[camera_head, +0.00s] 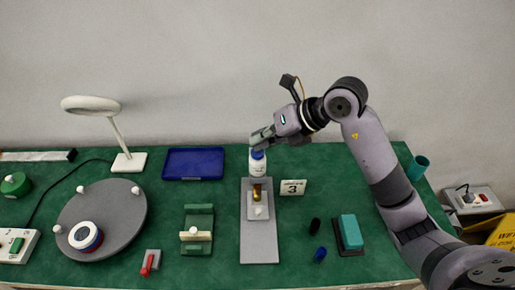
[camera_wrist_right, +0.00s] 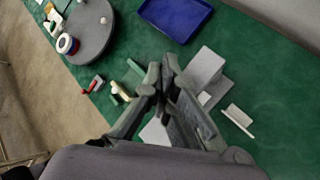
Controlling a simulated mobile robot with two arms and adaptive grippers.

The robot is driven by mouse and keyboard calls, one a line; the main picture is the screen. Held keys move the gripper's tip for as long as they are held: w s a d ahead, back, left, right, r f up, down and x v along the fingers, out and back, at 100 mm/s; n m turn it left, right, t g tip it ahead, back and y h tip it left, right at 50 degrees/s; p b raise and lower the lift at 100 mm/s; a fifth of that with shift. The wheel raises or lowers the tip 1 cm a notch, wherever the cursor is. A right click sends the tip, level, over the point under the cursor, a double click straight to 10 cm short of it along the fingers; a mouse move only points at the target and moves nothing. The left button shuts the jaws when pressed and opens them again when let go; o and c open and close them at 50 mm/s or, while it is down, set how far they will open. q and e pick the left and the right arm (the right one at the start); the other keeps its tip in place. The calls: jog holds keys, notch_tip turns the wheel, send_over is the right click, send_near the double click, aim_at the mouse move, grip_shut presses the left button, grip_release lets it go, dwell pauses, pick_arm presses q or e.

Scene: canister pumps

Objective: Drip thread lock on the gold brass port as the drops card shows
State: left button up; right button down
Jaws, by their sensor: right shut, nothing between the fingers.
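The gold brass port (camera_head: 257,193) stands upright on a pale block on a grey plate (camera_head: 260,243) in the head view. The drops card (camera_head: 293,187) reads 3 and stands just right of the port. A white bottle with a blue cap (camera_head: 258,165) stands behind the port, at the far end of the plate. My right gripper (camera_head: 262,138) is shut and empty, at the bottle's cap in the picture; I cannot tell whether it touches. In the wrist view its fingers (camera_wrist_right: 163,85) are together, and port and bottle cannot be made out. My left gripper is not in view.
A blue tray (camera_head: 193,164), a lamp (camera_head: 128,162) and a grey turntable (camera_head: 100,218) lie to the left. A green cradle (camera_head: 197,230) and red-handled clamp (camera_head: 151,262) are nearer. A teal block (camera_head: 351,232) and two small dark caps (camera_head: 320,254) lie right.

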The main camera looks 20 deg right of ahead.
dwell(0.3)
jog(key=shift+r+p, duration=0.8)
jog(key=shift+r, duration=0.25)
notch_tip(320, 180, up, 5)
jog(key=p, duration=0.3)
jog(key=shift+p, duration=0.35)
dwell(1.3)
